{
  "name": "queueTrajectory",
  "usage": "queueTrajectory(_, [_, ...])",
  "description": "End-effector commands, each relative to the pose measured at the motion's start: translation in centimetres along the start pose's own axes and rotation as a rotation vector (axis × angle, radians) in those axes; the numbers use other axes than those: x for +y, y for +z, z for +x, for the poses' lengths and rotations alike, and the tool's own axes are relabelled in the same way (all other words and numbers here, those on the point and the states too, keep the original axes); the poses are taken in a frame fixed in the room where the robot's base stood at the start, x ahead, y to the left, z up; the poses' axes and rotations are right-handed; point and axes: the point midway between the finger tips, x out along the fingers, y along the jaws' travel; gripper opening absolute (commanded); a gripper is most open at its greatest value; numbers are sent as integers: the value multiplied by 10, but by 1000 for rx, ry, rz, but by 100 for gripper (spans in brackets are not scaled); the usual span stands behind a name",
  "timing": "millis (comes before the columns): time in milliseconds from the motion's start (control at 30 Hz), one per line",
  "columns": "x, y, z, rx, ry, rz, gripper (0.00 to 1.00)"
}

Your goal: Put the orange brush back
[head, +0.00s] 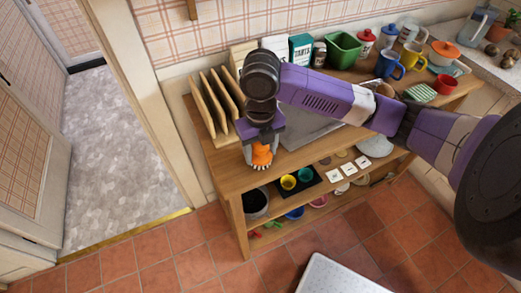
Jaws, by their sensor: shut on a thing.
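The orange brush (262,154) is in my gripper (262,141) in the head view, at the front left of the wooden shelf unit. My gripper points down and is shut on it. The brush's lower end hangs near the front edge of the wooden top (223,160). I cannot tell whether it touches the wood. The arm hides part of the top behind it.
Upright boards (207,105) stand in a rack at the left. A green tub (343,50), a blue mug (387,65) and other kitchenware line the back. Lower shelves hold a dark pot (255,203), small cups and white cards. Tiled floor (140,262) lies clear in front; a doorway is left.

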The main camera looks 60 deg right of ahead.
Motion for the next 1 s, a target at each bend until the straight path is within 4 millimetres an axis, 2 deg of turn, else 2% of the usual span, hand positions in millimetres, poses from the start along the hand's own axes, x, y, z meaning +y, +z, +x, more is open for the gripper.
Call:
queueTrajectory(33, [0, 0, 2, 0, 0, 0, 56])
queueTrajectory(133, [0, 0, 1, 0, 0, 0, 76])
queueTrajectory(433, [0, 0, 0, 0, 0, 0, 76])
queueTrajectory(600, [0, 0, -8, -2, 0, -1, 76])
queueTrajectory(767, [0, 1, -36, -4, -1, -3, 76])
queueTrajectory(1000, [0, 1, -86, -3, 0, -2, 76])
